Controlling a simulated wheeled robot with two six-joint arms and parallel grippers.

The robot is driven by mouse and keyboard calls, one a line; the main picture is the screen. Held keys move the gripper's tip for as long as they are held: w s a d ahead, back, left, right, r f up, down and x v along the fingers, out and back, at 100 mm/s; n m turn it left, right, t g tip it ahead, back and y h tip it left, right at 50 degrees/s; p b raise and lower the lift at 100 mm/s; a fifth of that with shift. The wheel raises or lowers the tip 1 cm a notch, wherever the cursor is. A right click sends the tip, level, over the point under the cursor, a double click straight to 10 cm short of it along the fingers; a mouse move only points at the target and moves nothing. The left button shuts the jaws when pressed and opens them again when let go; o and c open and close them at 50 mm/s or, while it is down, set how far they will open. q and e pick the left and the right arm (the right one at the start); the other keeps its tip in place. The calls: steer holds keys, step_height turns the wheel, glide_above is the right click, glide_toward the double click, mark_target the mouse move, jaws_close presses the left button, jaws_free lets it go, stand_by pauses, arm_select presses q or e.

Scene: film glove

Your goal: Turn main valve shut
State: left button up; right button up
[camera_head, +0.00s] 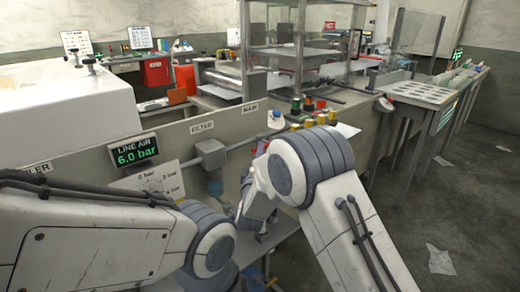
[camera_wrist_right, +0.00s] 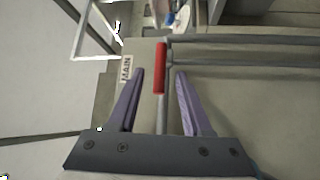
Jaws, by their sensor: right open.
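In the right wrist view, a red bar-shaped handle (camera_wrist_right: 160,68) sits beside the MAIN label (camera_wrist_right: 126,68) on the pale panel; it looks like the main valve's handle. It stands upright in that picture, at the end of a grey rod or pipe. My right gripper (camera_wrist_right: 160,73) is open, with its two purple fingers on either side of the handle and visible gaps to both.
A green LINE AIR display (camera_head: 134,152) reads 6.0 bar. A grey filter unit (camera_head: 210,151) sits on the pipe beneath the FILTER label. A long table (camera_head: 415,92) stands right; the floor there has scattered plastic scraps (camera_head: 440,259).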

steer(key=shift+w+d+r, duration=0.1)
steer(key=shift+w+r, duration=0.05)
steer(key=shift+w, duration=0.75)
steer(key=shift+w+d+r, duration=0.1)
steer(key=shift+w, duration=0.75)
steer(key=shift+a, duration=0.1)
jaws_close()
